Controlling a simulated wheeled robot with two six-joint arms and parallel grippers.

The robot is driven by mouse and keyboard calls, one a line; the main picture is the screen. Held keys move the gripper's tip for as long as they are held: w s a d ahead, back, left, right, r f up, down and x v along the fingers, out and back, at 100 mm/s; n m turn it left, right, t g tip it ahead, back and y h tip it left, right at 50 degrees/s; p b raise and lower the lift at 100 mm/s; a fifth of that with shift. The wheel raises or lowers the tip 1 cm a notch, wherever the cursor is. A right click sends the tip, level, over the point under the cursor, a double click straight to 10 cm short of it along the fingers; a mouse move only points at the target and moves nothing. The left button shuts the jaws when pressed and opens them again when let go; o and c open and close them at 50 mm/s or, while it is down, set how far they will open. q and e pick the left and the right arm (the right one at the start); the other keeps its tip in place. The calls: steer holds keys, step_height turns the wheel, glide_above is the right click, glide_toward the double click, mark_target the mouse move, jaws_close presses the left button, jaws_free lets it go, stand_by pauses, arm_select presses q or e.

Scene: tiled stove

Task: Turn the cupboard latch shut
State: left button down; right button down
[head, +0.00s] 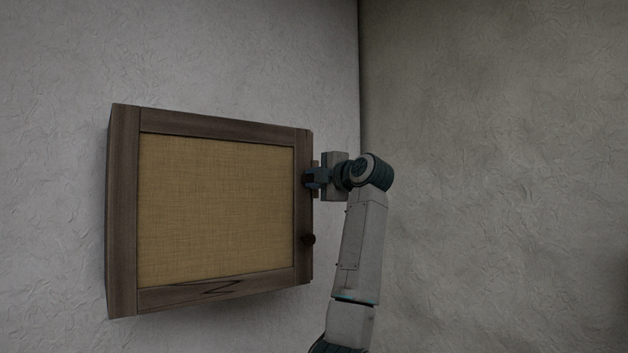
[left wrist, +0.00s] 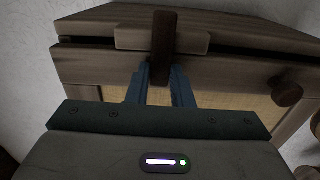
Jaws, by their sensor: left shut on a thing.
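The wooden cupboard (head: 123,210) hangs on the wall, its door with a tan woven panel (head: 215,210) facing me. In the left wrist view the latch (left wrist: 163,38) is a dark brown bar in front of a lighter wooden block (left wrist: 192,40) on the cupboard's edge. The bar crosses the block and reaches down towards the door frame (left wrist: 220,72). My left gripper (head: 312,178) is at the cupboard's right edge, above the knob. Its blue fingers (left wrist: 160,80) are shut on the lower end of the latch, which they partly hide. My right gripper is out of view.
A dark gap (left wrist: 233,47) runs along the cupboard's edge. The wall corner is to the right, with free room in front.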

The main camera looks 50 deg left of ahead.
arm_select(q)
steer(key=c, duration=1.3)
jaws_free()
steer(key=shift+w, duration=0.1)
steer(key=shift+d+f+b, duration=0.1)
steer(key=shift+d+b, duration=0.25)
steer(key=shift+d, duration=0.15)
steer(key=d+b, duration=0.1)
steer(key=d, duration=0.2)
steer(key=d+b, duration=0.1)
steer(key=d, duration=0.2)
steer(key=s+d+b, duration=0.1)
steer(key=d, duration=0.2)
steer(key=shift+d, duration=0.4)
